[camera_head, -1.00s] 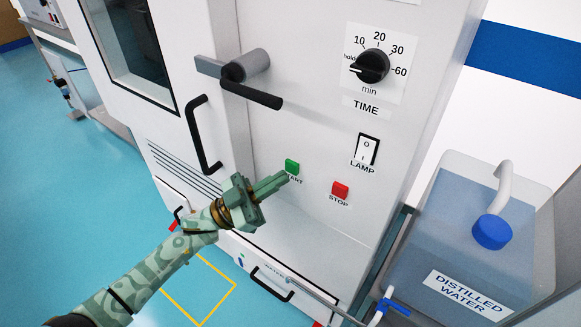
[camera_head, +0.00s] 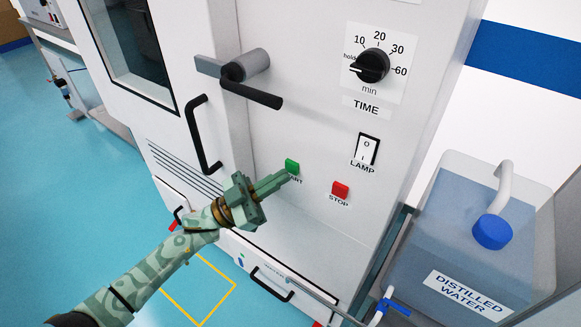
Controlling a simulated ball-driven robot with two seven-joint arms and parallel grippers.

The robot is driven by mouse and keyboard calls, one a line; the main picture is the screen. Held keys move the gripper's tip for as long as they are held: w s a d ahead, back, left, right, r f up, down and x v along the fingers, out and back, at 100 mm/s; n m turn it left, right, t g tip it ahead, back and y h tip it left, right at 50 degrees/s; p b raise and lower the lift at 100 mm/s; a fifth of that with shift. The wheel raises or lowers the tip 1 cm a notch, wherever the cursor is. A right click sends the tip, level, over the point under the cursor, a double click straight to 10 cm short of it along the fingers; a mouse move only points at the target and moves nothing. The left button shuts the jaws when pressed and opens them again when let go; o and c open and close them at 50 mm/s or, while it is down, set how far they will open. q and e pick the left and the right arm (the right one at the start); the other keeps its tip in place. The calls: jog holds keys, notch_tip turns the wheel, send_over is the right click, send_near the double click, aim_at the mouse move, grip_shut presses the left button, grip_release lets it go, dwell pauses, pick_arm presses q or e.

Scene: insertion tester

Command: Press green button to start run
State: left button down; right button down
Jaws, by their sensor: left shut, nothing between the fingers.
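My left gripper (camera_head: 287,177) is shut and empty. Its fingertips point at the panel just below the green button and cover part of the START label. I cannot tell whether the tips touch the button or the panel. My right gripper is not in view.
Above are the TIME dial (camera_head: 371,66), a LAMP switch (camera_head: 366,149) and a lever handle (camera_head: 250,91) that juts out. A black door handle (camera_head: 203,135) is at left. A distilled water tank (camera_head: 480,240) stands at right. Blue floor is open at left.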

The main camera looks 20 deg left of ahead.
pick_arm(q)
jog(key=shift+w+d, duration=0.1)
jog(key=shift+w, duration=0.15)
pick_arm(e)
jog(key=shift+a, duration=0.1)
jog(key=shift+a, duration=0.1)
pick_arm(q)
jog(key=shift+w, duration=0.1)
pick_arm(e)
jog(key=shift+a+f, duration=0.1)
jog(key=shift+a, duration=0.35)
